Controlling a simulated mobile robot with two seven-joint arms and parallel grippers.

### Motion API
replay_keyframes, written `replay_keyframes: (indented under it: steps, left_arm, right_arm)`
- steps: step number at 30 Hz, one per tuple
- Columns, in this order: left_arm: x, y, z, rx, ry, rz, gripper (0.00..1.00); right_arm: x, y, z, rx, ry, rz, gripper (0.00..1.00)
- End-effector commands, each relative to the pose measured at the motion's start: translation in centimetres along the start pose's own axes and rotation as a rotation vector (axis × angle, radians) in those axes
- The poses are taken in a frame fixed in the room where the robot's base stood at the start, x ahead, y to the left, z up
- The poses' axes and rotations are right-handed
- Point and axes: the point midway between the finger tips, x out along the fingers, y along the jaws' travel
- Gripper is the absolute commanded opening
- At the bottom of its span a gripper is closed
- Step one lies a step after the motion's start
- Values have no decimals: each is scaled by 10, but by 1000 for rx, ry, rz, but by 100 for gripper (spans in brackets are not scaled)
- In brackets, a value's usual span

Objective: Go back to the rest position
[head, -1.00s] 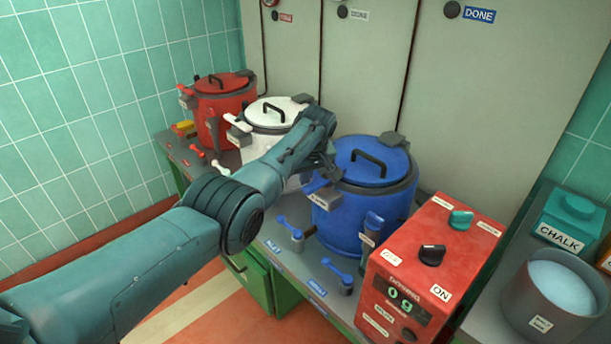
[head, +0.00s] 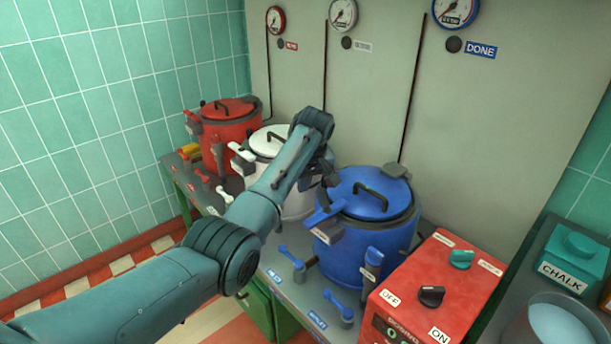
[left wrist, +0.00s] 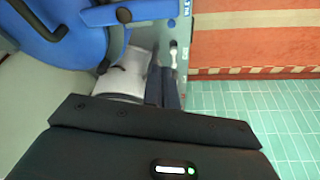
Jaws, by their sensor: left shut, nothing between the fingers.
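My left gripper (head: 328,181) is shut and empty, at the left edge of the blue kettle's lid and above the right side of the white kettle. In the left wrist view its closed fingers (left wrist: 165,88) point past the white kettle (left wrist: 130,72), with the blue kettle (left wrist: 55,35) beside them. In the head view the blue kettle (head: 372,243) has its lid on, with a blue lever (head: 324,213) at its left. The white kettle (head: 292,204) is partly hidden behind my left arm. My right gripper is out of view.
A red kettle (head: 228,137) stands at the far left. A red control box (head: 400,297) stands in front of the blue kettle. A chalk box (head: 574,262) and a grey pot (head: 530,325) are at right. Gauges (head: 455,12) hang on the back panel.

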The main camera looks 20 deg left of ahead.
Motion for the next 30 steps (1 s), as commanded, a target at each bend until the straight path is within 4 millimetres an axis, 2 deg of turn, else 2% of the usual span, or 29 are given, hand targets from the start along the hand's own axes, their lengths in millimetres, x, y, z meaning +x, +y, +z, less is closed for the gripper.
replay_keyframes:
  steps: [3,7,16,19,23,27,30]
  left_arm:
    - [-12,2,0,0,1,2,0]
    - [-18,2,0,0,0,1,0]
    - [-17,2,0,1,0,0,0]
    - [-8,-2,6,12,-6,3,0]
    - [24,-19,32,62,-21,20,0]
    - [62,-50,77,150,-35,52,0]
    - [82,-79,113,219,-40,72,0]
  right_arm:
    - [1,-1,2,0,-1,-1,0]
    - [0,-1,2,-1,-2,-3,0]
    - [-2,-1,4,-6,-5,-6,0]
    - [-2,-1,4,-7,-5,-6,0]
    - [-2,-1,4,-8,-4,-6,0]
    - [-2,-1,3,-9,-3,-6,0]
    - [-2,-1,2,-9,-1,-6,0]
